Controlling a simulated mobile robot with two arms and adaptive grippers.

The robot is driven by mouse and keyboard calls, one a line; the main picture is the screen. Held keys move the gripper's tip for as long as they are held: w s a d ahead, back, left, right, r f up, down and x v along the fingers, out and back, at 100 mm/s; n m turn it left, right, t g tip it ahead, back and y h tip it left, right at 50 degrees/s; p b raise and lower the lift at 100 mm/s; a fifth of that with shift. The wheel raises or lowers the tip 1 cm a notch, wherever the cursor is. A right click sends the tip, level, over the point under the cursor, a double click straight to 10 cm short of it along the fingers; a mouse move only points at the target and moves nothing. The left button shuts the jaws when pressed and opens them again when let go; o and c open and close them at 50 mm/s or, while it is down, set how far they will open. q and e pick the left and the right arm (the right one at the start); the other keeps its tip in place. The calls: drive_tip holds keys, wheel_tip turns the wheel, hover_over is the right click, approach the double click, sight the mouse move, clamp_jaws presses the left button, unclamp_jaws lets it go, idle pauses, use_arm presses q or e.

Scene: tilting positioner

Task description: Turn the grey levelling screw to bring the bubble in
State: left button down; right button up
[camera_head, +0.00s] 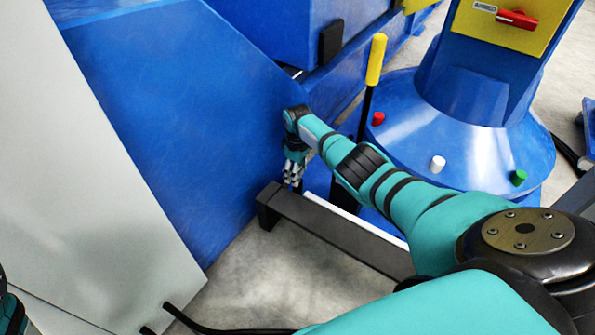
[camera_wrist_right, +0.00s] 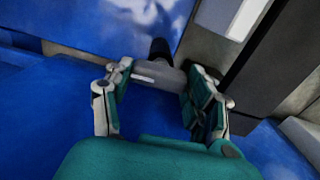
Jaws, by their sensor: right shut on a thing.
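My right gripper (camera_head: 293,174) is low in the middle of the head view, beside the large blue machine side and just above the end of a dark beam. In the right wrist view my right gripper (camera_wrist_right: 158,80) is shut on the grey levelling screw (camera_wrist_right: 162,73), one finger on each side of its grey head. The head carries a white mark, and a black round part stands out beyond it. In the head view the screw is largely hidden by the gripper. No bubble or level can be made out. My left gripper is out of view.
The dark beam (camera_head: 335,232) runs close by the right gripper. A lever with a yellow handle (camera_head: 376,59) stands behind my right forearm. A blue round base (camera_head: 480,165) carries red, white and green knobs. A grey panel (camera_head: 85,150) fills the left; black cables lie below.

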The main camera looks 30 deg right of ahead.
drive_tip(key=o, duration=1.2)
drive_tip(key=shift+r, duration=0.1)
wheel_tip(320, 180, up, 12)
drive_tip(key=shift+f, duration=0.1)
